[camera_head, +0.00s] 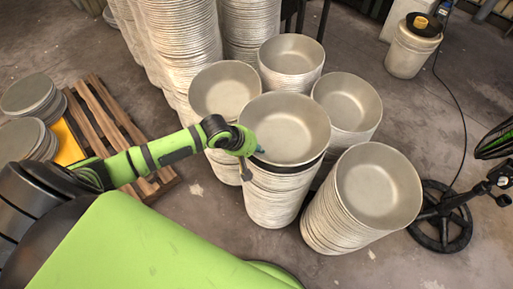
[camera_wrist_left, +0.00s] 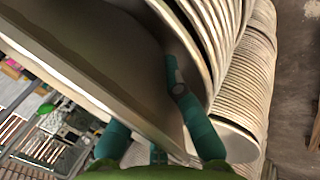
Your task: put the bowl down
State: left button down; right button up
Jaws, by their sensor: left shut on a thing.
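The bowl (camera_head: 286,126) is a wide, pale metal bowl at the top of the middle stack of bowls (camera_head: 273,197). It opens upward, and a dark band shows between its rim and the stack below. I cannot tell whether it rests fully on the stack. My left gripper (camera_head: 257,150) is shut on the bowl's near left rim. In the left wrist view the bowl (camera_wrist_left: 85,50) fills the upper left, and its edge runs between the teal fingers of my left gripper (camera_wrist_left: 157,132). My right gripper is not in view.
More bowl stacks stand close around, including one at the front right (camera_head: 378,187) and one at the back (camera_head: 291,53). A wooden pallet (camera_head: 112,122) lies at the left. A black ring-shaped base (camera_head: 441,216) stands at the right. Bare floor lies in front.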

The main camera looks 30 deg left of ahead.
pick_arm(q)
jog(key=shift+w, duration=0.1)
jog(key=shift+f, duration=0.5)
jog(key=c, duration=1.7)
grip_release()
jog(key=shift+f, duration=0.15)
jog(key=v, duration=0.6)
jog(key=p+v, duration=0.1)
jog(key=v, duration=0.6)
jog(key=shift+w+d+r+p, duration=0.15)
jog(key=shift+r+p, duration=0.15)
